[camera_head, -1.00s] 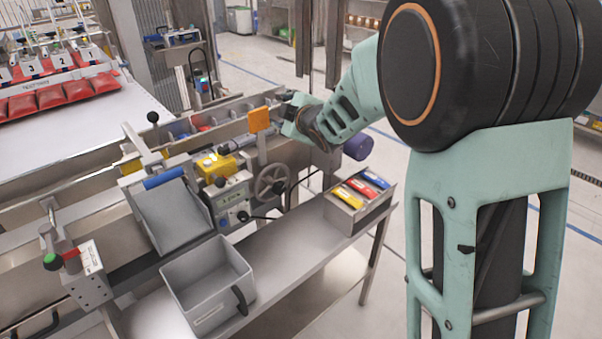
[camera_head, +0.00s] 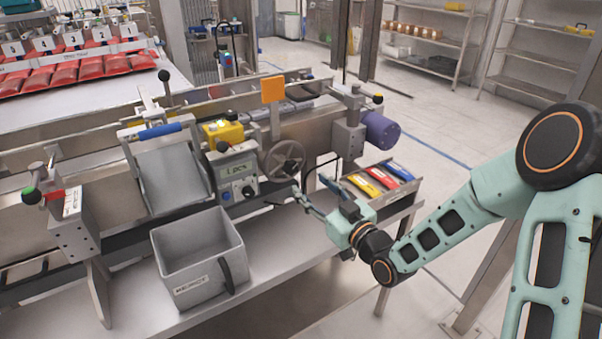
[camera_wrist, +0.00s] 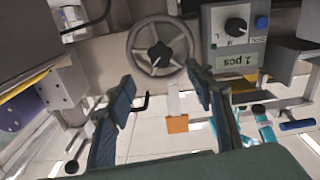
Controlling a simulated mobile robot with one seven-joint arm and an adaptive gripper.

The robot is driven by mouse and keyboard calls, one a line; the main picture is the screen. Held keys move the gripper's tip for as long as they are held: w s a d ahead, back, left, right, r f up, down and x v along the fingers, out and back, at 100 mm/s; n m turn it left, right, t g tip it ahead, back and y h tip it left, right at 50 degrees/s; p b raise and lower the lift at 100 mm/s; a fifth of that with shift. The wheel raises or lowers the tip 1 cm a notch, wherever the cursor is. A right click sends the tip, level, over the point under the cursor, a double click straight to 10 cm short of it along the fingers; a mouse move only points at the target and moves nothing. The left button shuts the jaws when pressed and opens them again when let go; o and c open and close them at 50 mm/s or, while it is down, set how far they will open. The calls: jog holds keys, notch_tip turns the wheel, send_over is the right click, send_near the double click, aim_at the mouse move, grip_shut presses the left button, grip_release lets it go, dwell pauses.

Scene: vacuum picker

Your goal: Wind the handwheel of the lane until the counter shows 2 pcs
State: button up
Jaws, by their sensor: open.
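The handwheel (camera_head: 283,160), a grey spoked wheel, sits on the lane's front beside the grey control box. In the wrist view the handwheel (camera_wrist: 133,50) lies just beyond my fingertips, with its dark hub in the middle. The counter (camera_wrist: 237,62) reads 1 pcs on a greenish display; it also shows small in the head view (camera_head: 235,168). My gripper (camera_head: 310,186) is open and empty, in front of and slightly below right of the wheel. In the wrist view its two fingers (camera_wrist: 160,76) are spread below the wheel, apparently not touching it.
A yellow block (camera_head: 222,134) and an orange plate (camera_head: 272,89) stand by the wheel. A grey reject bin (camera_head: 207,285) sits on the lower shelf at left. A tray with coloured packs (camera_head: 398,204) and a purple motor (camera_head: 380,131) lie to the right. A bent black rod is near my gripper.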

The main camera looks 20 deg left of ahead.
aim_at(293, 169)
jog(key=b+x, duration=0.1)
jog(key=x, duration=0.9)
jog(key=shift+a, duration=0.2)
jog(key=c, duration=1.2)
jog(key=shift+o, duration=0.2)
jog(key=shift+m, duration=0.4)
jog(key=m+b, duration=0.1)
jog(key=m, duration=0.3)
jog(key=shift+d+f, duration=0.1)
jog(key=shift+w+m, duration=0.1)
jog(key=shift+m, duration=1.9)
